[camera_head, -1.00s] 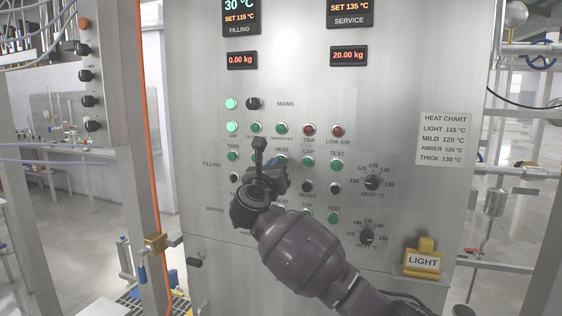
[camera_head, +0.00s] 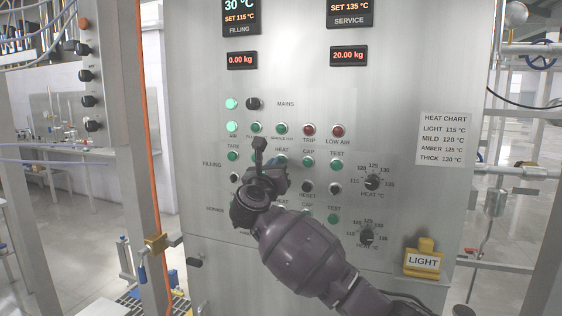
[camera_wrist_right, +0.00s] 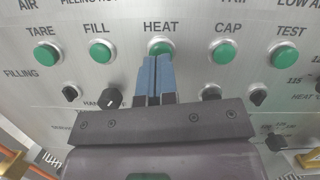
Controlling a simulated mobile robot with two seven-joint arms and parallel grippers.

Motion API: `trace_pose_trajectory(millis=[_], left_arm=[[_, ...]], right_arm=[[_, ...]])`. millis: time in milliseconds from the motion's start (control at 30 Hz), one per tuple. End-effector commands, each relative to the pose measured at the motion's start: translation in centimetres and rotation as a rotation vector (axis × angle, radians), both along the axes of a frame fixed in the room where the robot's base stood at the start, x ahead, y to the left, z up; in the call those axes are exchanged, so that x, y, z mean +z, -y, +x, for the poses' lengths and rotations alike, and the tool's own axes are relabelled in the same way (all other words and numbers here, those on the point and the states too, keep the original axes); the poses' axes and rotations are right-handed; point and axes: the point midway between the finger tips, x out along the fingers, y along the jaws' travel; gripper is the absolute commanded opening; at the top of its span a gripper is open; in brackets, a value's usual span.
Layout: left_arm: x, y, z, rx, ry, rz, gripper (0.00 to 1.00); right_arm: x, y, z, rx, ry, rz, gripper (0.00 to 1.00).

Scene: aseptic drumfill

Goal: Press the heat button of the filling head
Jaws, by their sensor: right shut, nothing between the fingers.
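The filling row's green HEAT button (camera_wrist_right: 161,47) is at the top middle of the right wrist view, under its HEAT label. In the head view this button (camera_head: 281,161) shows just above my right gripper (camera_head: 281,172). The right gripper's two blue fingers (camera_wrist_right: 155,62) are shut together with nothing between them. Their tips point at the panel and overlap the lower edge of the HEAT button in the wrist view; I cannot tell whether they touch it. My left gripper is not in view.
Green FILL (camera_wrist_right: 100,51) and CAP (camera_wrist_right: 224,51) buttons flank HEAT. Dark knobs sit below them. My right arm covers part of the service row. The steel panel (camera_head: 420,60) carries displays, a heat chart (camera_head: 445,139) and a yellow LIGHT tag (camera_head: 422,262).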

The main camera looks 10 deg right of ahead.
Motion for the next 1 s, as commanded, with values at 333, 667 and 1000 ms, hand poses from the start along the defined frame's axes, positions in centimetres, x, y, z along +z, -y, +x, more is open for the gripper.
trace_pose_trajectory(millis=[333,667,1000], left_arm=[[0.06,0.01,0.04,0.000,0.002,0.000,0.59],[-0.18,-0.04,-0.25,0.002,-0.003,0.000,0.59],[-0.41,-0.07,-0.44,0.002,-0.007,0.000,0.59]], right_arm=[[0.01,0.02,0.01,0.000,0.000,0.000,0.00],[0.03,0.24,0.36,0.000,0.001,0.000,0.00],[0.01,0.54,0.83,-0.001,0.000,0.000,0.00]])
